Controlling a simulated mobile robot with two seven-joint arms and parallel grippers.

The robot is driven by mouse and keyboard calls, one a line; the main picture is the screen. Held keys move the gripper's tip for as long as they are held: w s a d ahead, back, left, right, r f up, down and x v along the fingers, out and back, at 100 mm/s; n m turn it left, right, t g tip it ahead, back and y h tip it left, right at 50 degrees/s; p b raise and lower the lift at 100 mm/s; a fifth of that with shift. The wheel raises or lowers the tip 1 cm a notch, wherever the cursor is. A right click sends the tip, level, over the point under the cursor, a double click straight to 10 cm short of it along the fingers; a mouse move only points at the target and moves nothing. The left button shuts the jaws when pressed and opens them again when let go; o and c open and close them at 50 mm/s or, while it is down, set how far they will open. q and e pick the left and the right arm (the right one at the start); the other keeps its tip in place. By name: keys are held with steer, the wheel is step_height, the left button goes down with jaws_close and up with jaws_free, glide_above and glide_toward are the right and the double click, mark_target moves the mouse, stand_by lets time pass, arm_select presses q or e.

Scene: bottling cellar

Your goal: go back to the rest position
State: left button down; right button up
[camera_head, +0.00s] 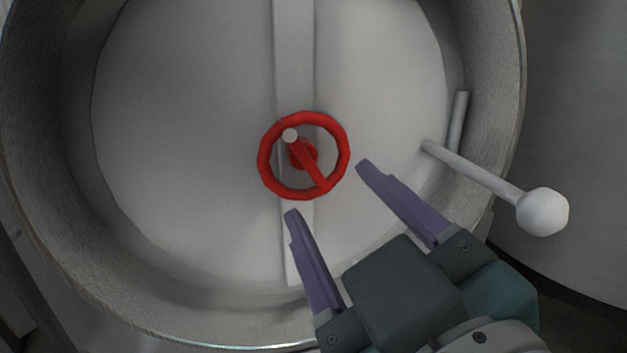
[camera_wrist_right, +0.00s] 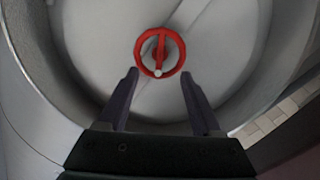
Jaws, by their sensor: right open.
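My right gripper (camera_head: 326,190) is open and empty, with its two purple fingers apart. It comes in from the lower right of the head view, and its fingertips lie just below and right of a red handwheel (camera_head: 263,171) in the picture. In the right wrist view the handwheel (camera_wrist_right: 138,58) shows just beyond the open fingertips (camera_wrist_right: 160,78). No finger appears to touch its rim. My left gripper is not in view.
The handwheel sits on a pale bar (camera_head: 294,50) across a round, pale metal hatch or vessel end (camera_head: 180,150) with a thick rim (camera_head: 45,180). A white rod with a ball knob (camera_head: 542,211) sticks out at the right, near my right gripper.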

steer(key=shift+s, duration=0.1)
steer(key=s+d+r+m+g+h+p, duration=0.2)
steer(key=s+d+m+g+h+p, duration=0.1)
steer(key=d+p, duration=0.4)
steer(key=s+d+r+m+g+h+p, duration=0.2)
steer(key=d+m+g+h+p, duration=0.15)
steer(key=d+p, duration=0.35)
steer(key=s+d+r+g+y+p, duration=0.2)
steer(key=s+r+g+p, duration=0.55)
steer(key=s+p, duration=0.55)
step_height(320, 180, up, 34)
steer(key=p, duration=3.3)
steer(key=shift+w+a+m+p, duration=0.2)
steer(key=shift+w+m+p, duration=0.15)
